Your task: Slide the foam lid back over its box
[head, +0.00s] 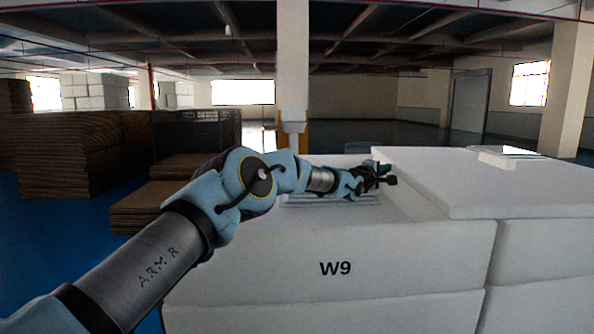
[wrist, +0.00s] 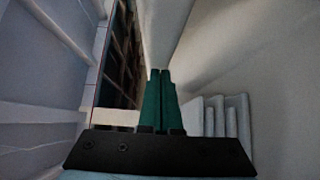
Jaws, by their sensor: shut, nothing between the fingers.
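A white foam box marked W9 (head: 335,268) stands in front of me. A thick white foam lid (head: 455,182) lies at the right, with its left edge near my gripper. It seems to reach from the right part of the W9 box onto the neighbouring box. My gripper (head: 384,170) is above the W9 box, by the lid's left edge. In the wrist view its green fingers (wrist: 160,74) are shut together and empty, pointing at pale foam surfaces. I cannot tell whether the fingertips touch the lid.
Ridged white foam (head: 330,200) shows under my arm, and pale ridges show in the wrist view (wrist: 222,115). Another white box (head: 540,250) stands at the right. Brown stacks (head: 65,155) stand at the left.

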